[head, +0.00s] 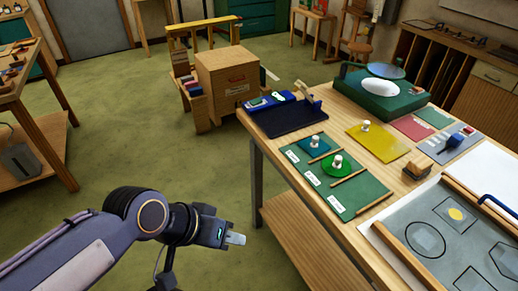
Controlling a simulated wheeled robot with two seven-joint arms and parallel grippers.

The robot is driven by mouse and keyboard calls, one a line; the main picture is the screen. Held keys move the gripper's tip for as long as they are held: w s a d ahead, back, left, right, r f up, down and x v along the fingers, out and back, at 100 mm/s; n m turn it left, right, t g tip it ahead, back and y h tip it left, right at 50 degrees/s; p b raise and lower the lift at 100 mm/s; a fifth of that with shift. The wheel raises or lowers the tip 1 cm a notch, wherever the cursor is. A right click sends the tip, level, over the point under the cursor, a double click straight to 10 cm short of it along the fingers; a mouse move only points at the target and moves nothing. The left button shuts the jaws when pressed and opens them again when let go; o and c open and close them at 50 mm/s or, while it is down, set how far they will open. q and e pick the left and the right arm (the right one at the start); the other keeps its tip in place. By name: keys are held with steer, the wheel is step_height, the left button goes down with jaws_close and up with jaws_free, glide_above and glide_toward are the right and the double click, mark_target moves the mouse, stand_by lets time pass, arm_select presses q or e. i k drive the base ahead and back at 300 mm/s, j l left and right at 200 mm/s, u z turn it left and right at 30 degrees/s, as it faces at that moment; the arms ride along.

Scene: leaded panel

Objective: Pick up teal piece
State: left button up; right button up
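The teal piece (313,149) lies on the far part of a green mat (361,199) on the workbench, with a pale round knob on top. A brighter green piece (332,172) with a similar knob lies nearer on the same mat. My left gripper (237,239) is in front of the bench's left edge, over the floor in the picture, apart from the teal piece. Its fingers show edge-on, so I cannot tell whether they are open. I see nothing in them. My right gripper is not in view.
Thin wooden strips (348,178) divide the mat. A dark blue tray (291,119) lies behind it and a yellow sheet (377,143) to its right. A grey panel drawing (445,232) with wooden bars lies front right. Green floor (190,160) is open left of the bench.

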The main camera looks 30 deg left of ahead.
mark_target(313, 146)
steer(key=k+j+u, duration=0.15)
steer(key=u, duration=0.2)
steer(key=z, duration=1.4)
steer(key=u, duration=1.4)
steer(key=i+j+z, duration=0.3)
steer(key=i+j, duration=0.15)
steer(key=j, duration=0.2)
steer(key=i+j+z, duration=0.35)
steer(key=j, duration=0.35)
steer(key=i+j+z, duration=0.15)
steer(key=j, duration=0.25)
steer(key=i+j+z, duration=0.15)
steer(key=j, duration=0.3)
steer(key=i, duration=0.1)
